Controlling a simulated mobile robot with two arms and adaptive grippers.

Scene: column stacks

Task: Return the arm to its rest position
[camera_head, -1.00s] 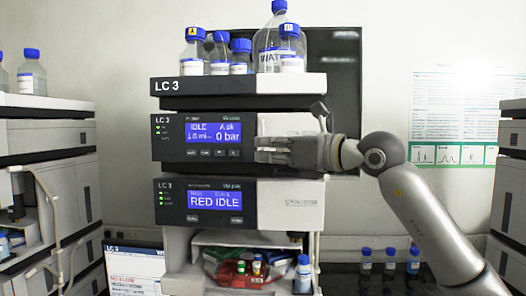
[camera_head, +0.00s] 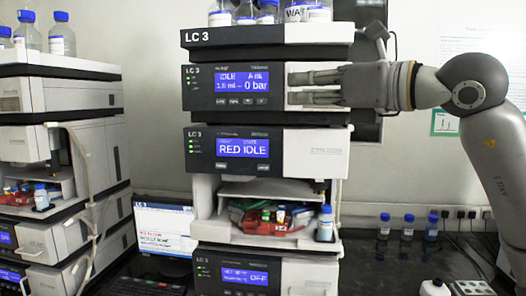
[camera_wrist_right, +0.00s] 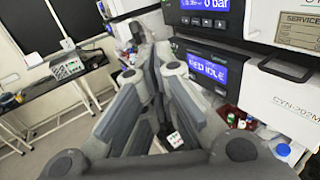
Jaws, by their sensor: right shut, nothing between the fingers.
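My right arm comes in from the right in the head view. Its grey gripper (camera_head: 312,87) is shut and empty, level with the pump module (camera_head: 235,88) of the LC 3 stack, and hides the right part of that module's front. I cannot tell whether the fingers touch it. In the right wrist view, the gripper's fingers (camera_wrist_right: 158,62) run forward beside the stack's front. My left gripper is in neither view.
The stack's RED IDLE module (camera_head: 240,147) sits below the gripper. Bottles (camera_head: 268,12) stand on top. Small blue-capped bottles (camera_head: 407,228) stand at right on the dark bench.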

